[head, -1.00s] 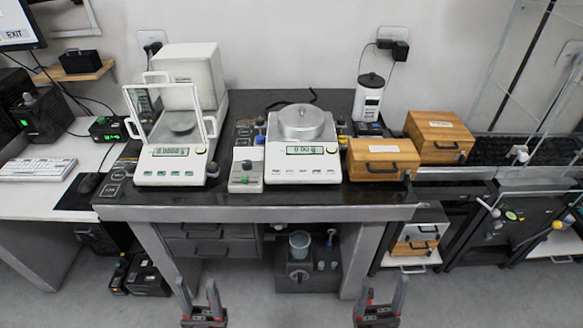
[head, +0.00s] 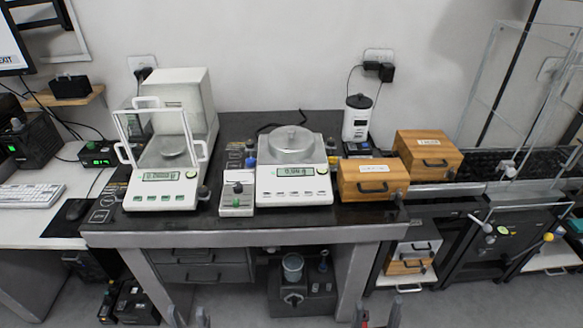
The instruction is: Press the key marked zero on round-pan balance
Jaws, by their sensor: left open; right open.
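The round-pan balance (head: 262,190) stands on the dark weighing table, a white body with a wide round metal pan (head: 291,145) on top. A small knobbed piece shows on the pan. Its lit display (head: 294,171) faces me, with digits too small to read surely. A row of small keys (head: 293,193) runs along its front; their markings are too small to read. My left gripper (head: 187,317) and my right gripper (head: 378,314) are open and empty at the bottom edge, in front of and below the tabletop, apart from the balance. Both are partly cut off by the frame.
A balance with a glass draft shield (head: 163,180) stands at left. A small box with a green button (head: 237,197) sits between the balances. Wooden boxes (head: 373,183) stand close at right. The table's front edge (head: 250,233) lies between the grippers and the balance.

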